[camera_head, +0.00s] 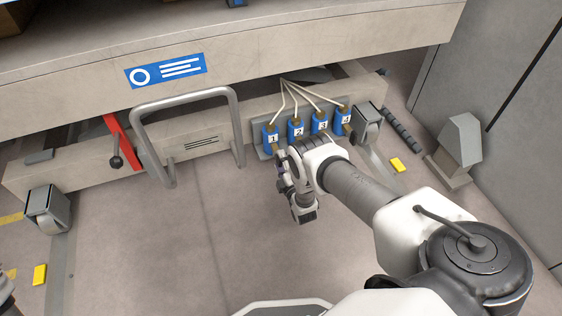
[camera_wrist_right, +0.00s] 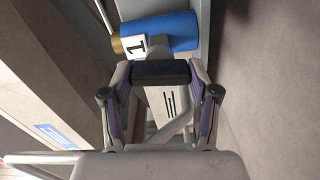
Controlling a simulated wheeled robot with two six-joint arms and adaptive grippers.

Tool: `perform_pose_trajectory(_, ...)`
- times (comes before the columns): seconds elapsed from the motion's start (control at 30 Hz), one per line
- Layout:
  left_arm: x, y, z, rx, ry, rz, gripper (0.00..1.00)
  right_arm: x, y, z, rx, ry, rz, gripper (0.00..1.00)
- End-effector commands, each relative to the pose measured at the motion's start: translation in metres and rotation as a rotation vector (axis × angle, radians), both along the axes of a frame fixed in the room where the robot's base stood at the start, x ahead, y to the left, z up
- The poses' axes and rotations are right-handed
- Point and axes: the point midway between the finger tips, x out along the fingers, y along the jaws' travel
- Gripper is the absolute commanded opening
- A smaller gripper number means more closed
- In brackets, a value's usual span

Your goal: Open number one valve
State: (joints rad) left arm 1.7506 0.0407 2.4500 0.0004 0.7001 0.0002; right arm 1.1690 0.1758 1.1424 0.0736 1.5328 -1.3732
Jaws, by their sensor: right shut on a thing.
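The number one valve (camera_head: 271,136) is the leftmost of a row of small blue valves with white number labels on the machine's front beam. My right gripper (camera_head: 281,160) is just below it, with the arm reaching in from the right. In the right wrist view the blue body of the number one valve (camera_wrist_right: 172,30) lies just beyond the fingertips, its "1" label at the left. There my right gripper (camera_wrist_right: 160,72) is shut on the valve's handle, a dark and grey piece between the fingers. The fingers hide part of the handle. My left gripper is not in view.
The valves numbered 2 (camera_head: 296,129), 3 (camera_head: 319,122) and 4 (camera_head: 343,117) stand close to the right. A bent grey rail (camera_head: 163,150) is at the left, beside a red lever bracket (camera_head: 124,141). The floor (camera_head: 190,255) in front is clear.

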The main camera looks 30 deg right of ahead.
Motion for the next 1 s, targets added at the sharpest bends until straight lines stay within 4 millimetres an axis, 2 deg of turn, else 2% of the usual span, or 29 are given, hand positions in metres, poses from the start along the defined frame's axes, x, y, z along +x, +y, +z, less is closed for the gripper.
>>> perform_pose_trajectory(0.3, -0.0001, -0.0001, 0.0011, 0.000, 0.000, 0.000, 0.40, 0.0014, -0.0007, 0.0011, -0.122, 0.026, -0.001, 0.26)
perform_pose_trajectory(0.8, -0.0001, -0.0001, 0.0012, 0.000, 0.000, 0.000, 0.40, 0.0014, -0.0007, 0.0011, -0.145, 0.032, -0.001, 0.26)
perform_pose_trajectory(0.83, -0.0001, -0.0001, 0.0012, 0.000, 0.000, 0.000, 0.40, 0.0014, -0.0008, 0.0011, -0.145, 0.032, -0.001, 0.64)
perform_pose_trajectory(0.9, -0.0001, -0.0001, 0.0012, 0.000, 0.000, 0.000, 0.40, 0.0013, -0.0007, 0.0011, -0.145, 0.032, -0.001, 0.85)
perform_pose_trajectory(1.0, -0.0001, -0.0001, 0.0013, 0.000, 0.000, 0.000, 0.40, 0.0009, -0.0005, 0.0007, -0.144, 0.033, 0.000, 0.85)
